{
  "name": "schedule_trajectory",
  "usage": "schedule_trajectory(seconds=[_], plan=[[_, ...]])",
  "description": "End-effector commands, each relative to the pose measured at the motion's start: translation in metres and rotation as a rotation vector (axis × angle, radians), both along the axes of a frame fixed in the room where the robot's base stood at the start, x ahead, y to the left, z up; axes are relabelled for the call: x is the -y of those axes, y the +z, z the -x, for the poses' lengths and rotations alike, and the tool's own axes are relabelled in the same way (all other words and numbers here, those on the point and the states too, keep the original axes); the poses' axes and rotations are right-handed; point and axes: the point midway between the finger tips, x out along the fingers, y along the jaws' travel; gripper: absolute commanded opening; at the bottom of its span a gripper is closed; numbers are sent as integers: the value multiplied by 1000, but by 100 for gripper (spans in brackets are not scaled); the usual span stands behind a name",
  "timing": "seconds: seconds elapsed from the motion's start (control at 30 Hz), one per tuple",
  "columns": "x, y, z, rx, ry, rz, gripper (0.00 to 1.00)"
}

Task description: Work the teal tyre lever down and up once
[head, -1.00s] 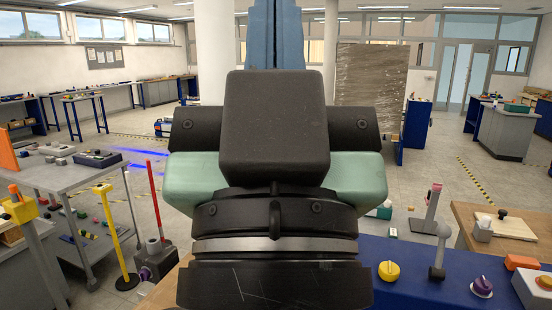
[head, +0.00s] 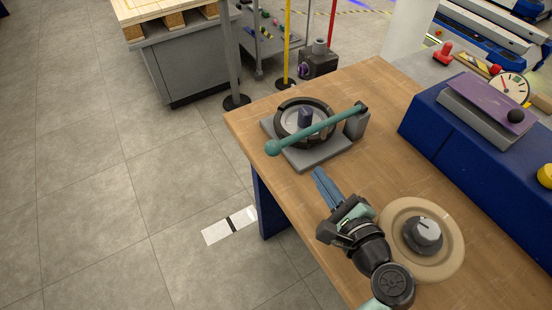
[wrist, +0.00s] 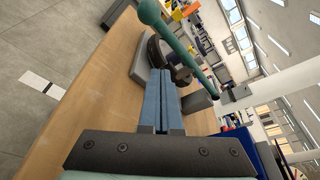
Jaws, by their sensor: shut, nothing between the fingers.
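The teal tyre lever (head: 318,130) is a long bar with a round knob at its left end, in the head view. It runs across a black tyre ring (head: 283,111) on a grey base plate (head: 312,160), and its right end meets a grey post (head: 357,122). The lever tilts, knob end nearer and lower in the picture. My gripper (head: 317,172) is shut and empty, its blue fingers pointing at the base plate from the near side, apart from the lever. In the wrist view the fingers (wrist: 159,75) point toward the tyre, with the lever (wrist: 180,40) crossing beyond them.
The wooden bench (head: 250,120) carries a beige disc with a grey knob (head: 424,234) beside my arm. A blue box (head: 440,125) with a purple sloped panel stands at the right. Open floor (head: 110,170) lies to the left.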

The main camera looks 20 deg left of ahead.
Motion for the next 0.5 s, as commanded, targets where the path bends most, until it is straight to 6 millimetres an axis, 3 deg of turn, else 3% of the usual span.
schedule_trajectory(seconds=[0.07,0.2,0.5], plan=[[0,-19,12,-84,3,-100,0],[-4,-27,15,-131,9,-165,0],[-41,-35,-22,-127,10,-162,0]])
